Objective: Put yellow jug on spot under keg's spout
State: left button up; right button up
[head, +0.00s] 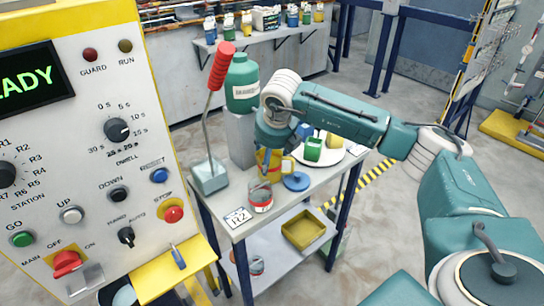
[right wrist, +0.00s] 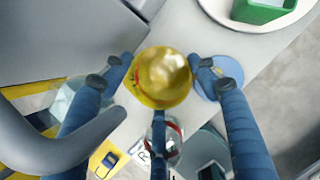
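The yellow jug (head: 263,158) stands upright close in front of the grey pedestal (head: 240,138) that carries the green keg (head: 242,82). In the right wrist view the jug (right wrist: 162,76) is seen from above between the blue fingers. My right gripper (right wrist: 160,72) comes down over it with fingertips close to its sides. I cannot tell whether they press on it. The keg's spout and the spot beneath it cannot be made out; the right arm covers that area. My left gripper is not in view.
A red-handled lever (head: 221,68) stands left of the keg. A glass jar with a red band (head: 260,197) and a blue disc (head: 296,181) lie near the jug. A white round tray (head: 330,154) holds a green container (head: 313,149). A control panel (head: 80,150) is at left.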

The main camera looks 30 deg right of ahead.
jog(key=shift+o, duration=0.9)
jog(key=shift+s+a, duration=0.1)
jog(key=shift+a, duration=0.5)
jog(key=shift+d, duration=0.1)
jog(key=shift+d+r, duration=0.1)
jog(key=shift+r, duration=0.1)
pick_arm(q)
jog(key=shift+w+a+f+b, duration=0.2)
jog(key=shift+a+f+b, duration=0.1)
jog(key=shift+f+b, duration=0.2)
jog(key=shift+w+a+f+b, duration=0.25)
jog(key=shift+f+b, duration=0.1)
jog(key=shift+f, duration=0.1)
pick_arm(e)
jog(key=v, duration=1.1)
jog(key=shift+r, duration=0.3)
